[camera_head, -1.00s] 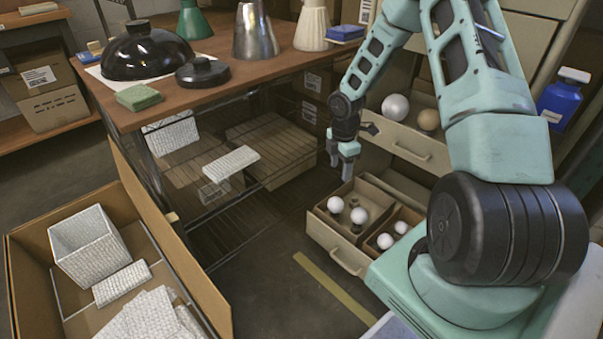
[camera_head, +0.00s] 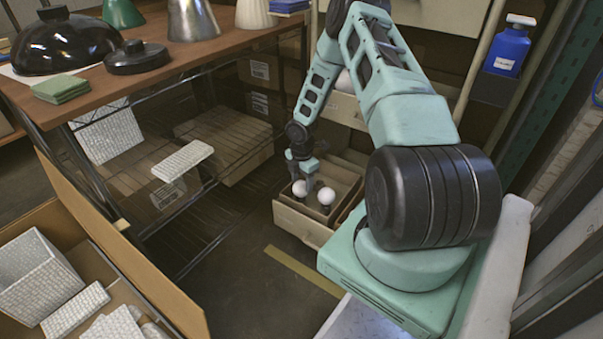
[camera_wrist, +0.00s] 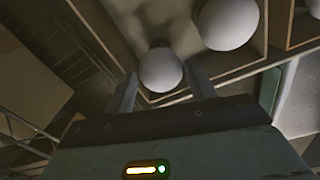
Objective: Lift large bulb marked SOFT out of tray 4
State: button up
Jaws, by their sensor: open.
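Two white round bulbs stand in the open lower drawer tray (camera_head: 296,222) in the head view: a left bulb (camera_head: 299,188) and a right bulb (camera_head: 326,196). No marking is readable on either, so I cannot tell which is SOFT. My gripper (camera_head: 303,172) is open and points down into the tray, just above and behind the left bulb. In the wrist view, one bulb (camera_wrist: 160,71) lies between the tips of my open gripper (camera_wrist: 161,78). The other bulb (camera_wrist: 227,22) is to the upper right, outside the fingers. Contact with the fingers cannot be told.
Tray walls (camera_wrist: 210,80) run close beside the bulbs in the wrist view. A wooden table (camera_head: 160,70) with a wire rack under it stands to the left. A cardboard box (camera_head: 140,265) is at front left. A blue bottle (camera_head: 510,48) sits at upper right.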

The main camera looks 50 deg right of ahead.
aim_at(302, 193)
notch_tip(302, 193, down, 6)
jog(key=shift+f+b, duration=0.1)
jog(key=shift+b, duration=0.9)
jog(key=c, duration=0.5)
jog(key=shift+r+p, duration=0.85)
jog(key=shift+p, duration=0.05)
jog(key=shift+r+p, duration=1.85)
jog(key=shift+r+p, duration=1.9)
jog(key=shift+r, duration=0.05)
